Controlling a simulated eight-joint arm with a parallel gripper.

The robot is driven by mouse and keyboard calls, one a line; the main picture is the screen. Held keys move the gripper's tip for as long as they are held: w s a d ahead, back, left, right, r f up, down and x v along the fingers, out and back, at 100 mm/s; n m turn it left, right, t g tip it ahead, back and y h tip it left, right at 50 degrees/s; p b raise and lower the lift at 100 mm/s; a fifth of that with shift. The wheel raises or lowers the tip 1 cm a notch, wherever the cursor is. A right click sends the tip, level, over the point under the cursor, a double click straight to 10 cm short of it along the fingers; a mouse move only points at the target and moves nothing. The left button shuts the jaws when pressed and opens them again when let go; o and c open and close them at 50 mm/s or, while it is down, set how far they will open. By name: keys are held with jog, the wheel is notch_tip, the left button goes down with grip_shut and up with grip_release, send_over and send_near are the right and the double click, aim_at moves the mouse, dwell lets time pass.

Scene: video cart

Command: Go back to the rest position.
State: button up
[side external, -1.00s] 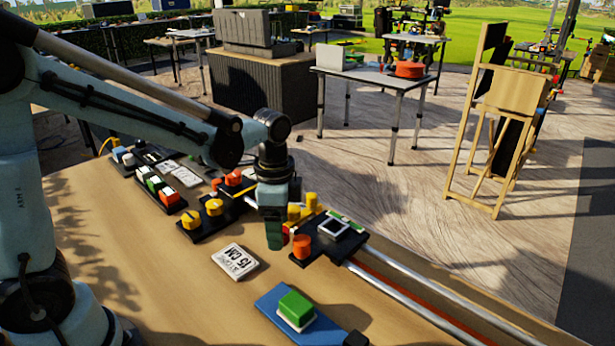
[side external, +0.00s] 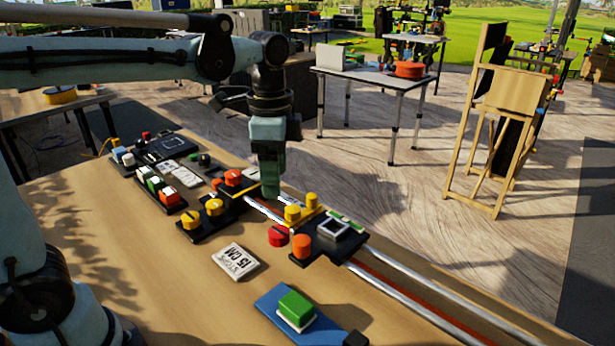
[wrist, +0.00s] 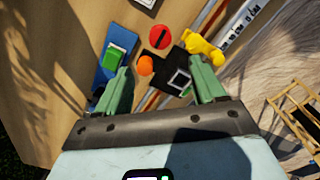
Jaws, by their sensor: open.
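The red knob also shows in the wrist view (wrist: 160,37), beyond the fingertips. No rest marker is visible.
Yellow knobs (side external: 297,213) and a small dark screen (side external: 333,228) sit on the carriage on metal rails (side external: 420,297). Space above is clear.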

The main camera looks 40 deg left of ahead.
jog(key=s+a+f+n+t, duration=0.2)
jog(key=s+f+n+t, duration=0.3)
jog(key=n, duration=0.5)
jog(key=shift+s+f+t, duration=0.15)
jog(key=shift+s+t, duration=0.8)
jog(key=shift+t, duration=0.15)
jog(key=shift+a, duration=0.1)
dwell(0.5)
